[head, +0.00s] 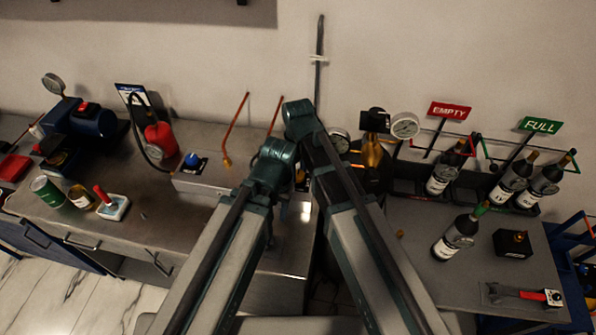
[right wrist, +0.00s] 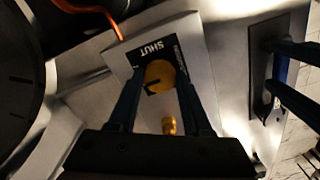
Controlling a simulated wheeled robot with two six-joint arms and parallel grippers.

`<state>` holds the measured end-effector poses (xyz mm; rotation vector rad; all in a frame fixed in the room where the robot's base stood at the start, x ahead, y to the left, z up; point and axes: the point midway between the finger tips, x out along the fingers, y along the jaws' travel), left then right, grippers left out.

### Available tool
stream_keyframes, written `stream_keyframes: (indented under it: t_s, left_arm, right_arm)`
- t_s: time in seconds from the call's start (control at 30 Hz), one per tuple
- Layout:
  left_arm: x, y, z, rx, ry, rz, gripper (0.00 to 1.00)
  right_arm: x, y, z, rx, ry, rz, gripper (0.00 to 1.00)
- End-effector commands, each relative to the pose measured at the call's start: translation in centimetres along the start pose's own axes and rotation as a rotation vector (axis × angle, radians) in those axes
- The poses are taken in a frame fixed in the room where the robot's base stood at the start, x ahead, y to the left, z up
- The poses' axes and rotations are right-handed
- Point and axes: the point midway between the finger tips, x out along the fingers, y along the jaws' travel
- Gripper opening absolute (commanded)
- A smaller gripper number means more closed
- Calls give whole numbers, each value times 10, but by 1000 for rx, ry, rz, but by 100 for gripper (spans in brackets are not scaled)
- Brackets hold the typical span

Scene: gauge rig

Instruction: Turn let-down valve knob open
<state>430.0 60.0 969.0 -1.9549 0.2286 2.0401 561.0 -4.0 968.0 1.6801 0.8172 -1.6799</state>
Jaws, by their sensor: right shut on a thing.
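The let-down valve knob (right wrist: 160,73) is a round brass-yellow knob with a dark mark on its face. It sits in front of a black label plate (right wrist: 146,50) reading "SHUT"; the rest of the label is partly hidden by the knob and fingers. My right gripper (right wrist: 160,80) is shut on the knob, one finger on each side. In the head view my arms hide the knob and the gripper tips. Two dark fingers, apparently my left gripper (right wrist: 272,64), reach in from the right edge of the right wrist view, over a dark plate; what lies between them is unclear.
A brass fitting (right wrist: 169,125) stands near the knob, and an orange pipe (right wrist: 90,9) runs above. A gauge (head: 405,125) stands at the back right. Several bottles (head: 459,237) stand on the right bench. A blue pump (head: 92,120) and a red flask (head: 160,139) are at left.

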Motion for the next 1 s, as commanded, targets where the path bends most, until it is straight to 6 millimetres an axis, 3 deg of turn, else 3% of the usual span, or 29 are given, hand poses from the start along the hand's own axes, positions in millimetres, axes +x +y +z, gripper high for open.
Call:
stream_keyframes:
  t_s: [0.47, 0.5, 0.67, 1.0]
  left_arm:
    - [0, 0, 0, 0, 0, 0, 50]
    - [0, 0, 0, 0, 0, 0, 50]
    - [0, 0, 0, 0, 0, 0, 50]
    - [-1, 0, 0, 0, 0, 0, 50]
  right_arm:
    - [0, 0, 0, -15, -1, 0, 0]
    - [0, 0, 0, -15, -1, 0, 51]
    - [0, 0, 0, -14, 0, 0, 80]
    - [-1, 0, 0, -13, 0, 0, 80]
